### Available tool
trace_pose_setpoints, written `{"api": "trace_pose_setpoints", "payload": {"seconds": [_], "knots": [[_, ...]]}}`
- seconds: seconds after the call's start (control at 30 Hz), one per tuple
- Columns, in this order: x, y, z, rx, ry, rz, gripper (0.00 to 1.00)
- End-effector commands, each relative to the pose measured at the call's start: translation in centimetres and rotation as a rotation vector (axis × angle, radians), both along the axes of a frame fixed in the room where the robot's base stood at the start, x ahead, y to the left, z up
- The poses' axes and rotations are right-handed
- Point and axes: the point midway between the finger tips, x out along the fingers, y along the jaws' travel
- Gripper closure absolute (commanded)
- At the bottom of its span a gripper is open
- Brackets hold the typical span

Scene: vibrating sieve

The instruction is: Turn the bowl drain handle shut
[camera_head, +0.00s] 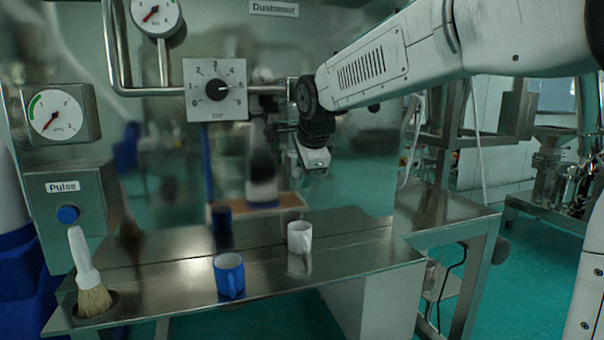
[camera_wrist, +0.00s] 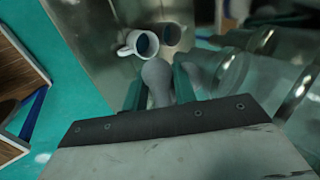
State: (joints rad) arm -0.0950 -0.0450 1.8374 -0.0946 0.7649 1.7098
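A grey, round-ended knob, which looks like the drain handle (camera_wrist: 157,78), stands between the two fingers of my gripper (camera_wrist: 160,92) in the wrist view. The fingers lie close against both its sides, and its lower part is hidden by my gripper body. In the head view my gripper (camera_head: 313,160) hangs in front of the steel panel, right of the dial and above the shelf. The handle cannot be made out there, nor can the bowl.
A white mug (camera_head: 300,237) stands on the steel shelf (camera_head: 350,255) below my gripper; it also shows in the wrist view (camera_wrist: 137,42). A blue mug (camera_head: 229,275) and a brush (camera_head: 90,285) are further left. A dial (camera_head: 216,90) and pipe (camera_head: 112,50) are on the panel.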

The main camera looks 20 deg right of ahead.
Motion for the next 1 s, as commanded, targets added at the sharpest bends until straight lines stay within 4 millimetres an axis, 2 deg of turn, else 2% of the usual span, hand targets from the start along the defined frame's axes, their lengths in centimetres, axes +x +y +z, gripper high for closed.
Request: {"api": "trace_pose_setpoints", "payload": {"seconds": [0.3, 0.5, 1.0], "knots": [[-2.6, 0.1, 4.1, 0.0, -0.006, 0.001, 0.73], [-3.9, 0.1, 6.1, 0.0, -0.004, 0.001, 0.73], [-4.2, 0.1, 6.4, -0.001, -0.002, 0.001, 0.73]]}}
